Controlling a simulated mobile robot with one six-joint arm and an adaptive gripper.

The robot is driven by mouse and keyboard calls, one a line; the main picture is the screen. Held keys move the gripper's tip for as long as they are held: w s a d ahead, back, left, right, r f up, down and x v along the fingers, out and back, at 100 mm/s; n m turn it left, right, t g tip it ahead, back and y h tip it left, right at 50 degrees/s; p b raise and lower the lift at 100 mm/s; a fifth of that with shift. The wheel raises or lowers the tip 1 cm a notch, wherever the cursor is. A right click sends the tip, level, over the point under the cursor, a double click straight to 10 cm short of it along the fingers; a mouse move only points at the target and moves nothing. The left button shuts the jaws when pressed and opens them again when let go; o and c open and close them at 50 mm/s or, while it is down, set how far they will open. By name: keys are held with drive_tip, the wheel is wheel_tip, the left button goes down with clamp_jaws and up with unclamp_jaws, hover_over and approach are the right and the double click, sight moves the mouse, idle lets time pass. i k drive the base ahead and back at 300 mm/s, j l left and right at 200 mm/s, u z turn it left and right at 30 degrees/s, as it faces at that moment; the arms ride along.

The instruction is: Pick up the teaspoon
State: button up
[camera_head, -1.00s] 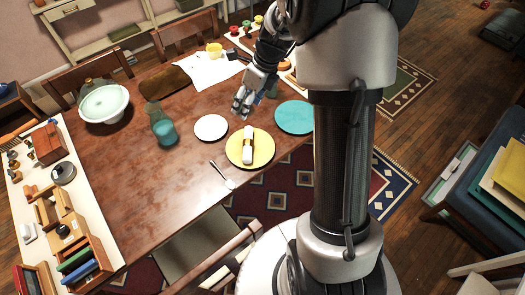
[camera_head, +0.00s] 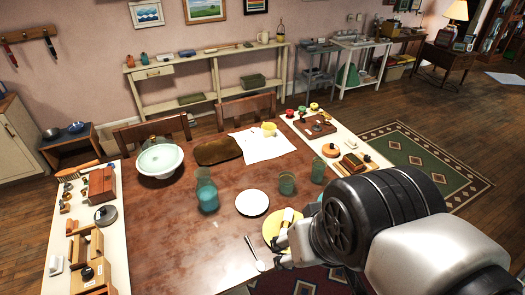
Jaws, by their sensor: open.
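The teaspoon (camera_head: 260,265) lies on the wooden table near its front edge, handle pointing away and bowl toward me. My gripper (camera_head: 279,252) is open and empty just right of the teaspoon, near the yellow plate (camera_head: 268,229). Whether its fingers touch anything is too small to tell. My arm hides part of the yellow plate, which bears a white rolled napkin (camera_head: 288,215).
A white plate (camera_head: 252,203) lies behind the teaspoon. A blue-green glass jug (camera_head: 207,196) and two green glasses (camera_head: 287,183) (camera_head: 318,172) stand upright on the table (camera_head: 185,250). A pale bowl (camera_head: 160,160) is further back. The tabletop left of the teaspoon is clear.

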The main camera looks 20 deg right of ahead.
sight(260, 265)
drive_tip(key=k+u, duration=0.35)
drive_tip(key=k+j+u, duration=0.15)
drive_tip(key=k+u, duration=0.2)
drive_tip(key=i+l+u, duration=0.2)
drive_tip(key=l, duration=0.2)
drive_tip(key=i+l+u, duration=0.25)
drive_tip(key=l, duration=0.15)
drive_tip(key=l+u, duration=0.2)
drive_tip(key=l, duration=0.25)
drive_tip(key=i+l+u, duration=0.2)
drive_tip(key=l, duration=0.8)
